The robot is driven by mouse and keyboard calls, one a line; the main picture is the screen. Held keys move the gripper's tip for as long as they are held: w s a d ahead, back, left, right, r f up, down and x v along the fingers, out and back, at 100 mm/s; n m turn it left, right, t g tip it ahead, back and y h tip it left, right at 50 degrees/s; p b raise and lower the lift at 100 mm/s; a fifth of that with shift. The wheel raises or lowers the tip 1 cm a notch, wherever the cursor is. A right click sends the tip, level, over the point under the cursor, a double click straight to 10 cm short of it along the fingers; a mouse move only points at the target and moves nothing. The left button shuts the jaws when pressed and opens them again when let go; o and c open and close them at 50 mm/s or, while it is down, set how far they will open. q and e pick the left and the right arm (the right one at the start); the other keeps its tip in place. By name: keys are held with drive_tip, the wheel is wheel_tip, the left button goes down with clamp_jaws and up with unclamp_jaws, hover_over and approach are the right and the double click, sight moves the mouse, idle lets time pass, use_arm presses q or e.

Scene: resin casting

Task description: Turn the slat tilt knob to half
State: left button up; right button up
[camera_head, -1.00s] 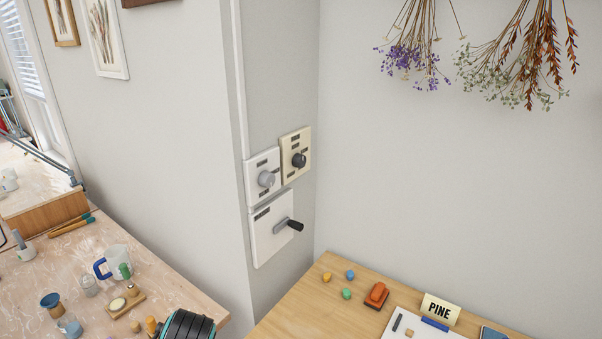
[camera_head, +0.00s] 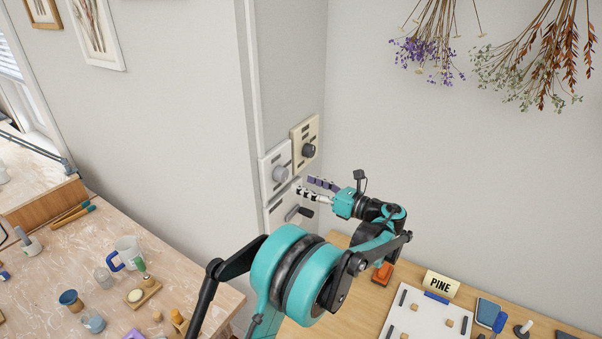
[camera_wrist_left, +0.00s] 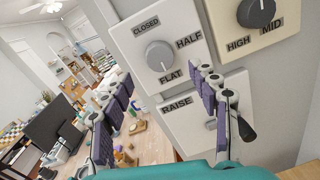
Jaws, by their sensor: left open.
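The slat tilt knob (camera_head: 280,174) is a round grey knob on a white wall panel. In the left wrist view the knob (camera_wrist_left: 159,56) has the words CLOSED, HALF and FLAT around it. Its small pale mark appears to point down toward FLAT. My left gripper (camera_head: 304,187) is in front of the panels, just right of and below the knob. In the left wrist view my left gripper (camera_wrist_left: 162,80) is open and empty, its two purple-padded fingers spread with the knob above and between the tips, apart from it. My right gripper is not in view.
A cream panel with a dark knob (camera_head: 308,150) is close on the upper right. A white RAISE panel (camera_wrist_left: 180,125) with a dark-handled crank (camera_head: 300,212) is directly below. A wooden table (camera_head: 345,318) and a cluttered workbench (camera_head: 185,268) lie lower down.

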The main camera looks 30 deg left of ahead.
sight(285, 176)
use_arm(q)
drive_tip(key=a, duration=0.7)
drive_tip(key=shift+w+b, duration=0.3)
drive_tip(key=shift+w, duration=0.1)
drive_tip(key=c, duration=1.2)
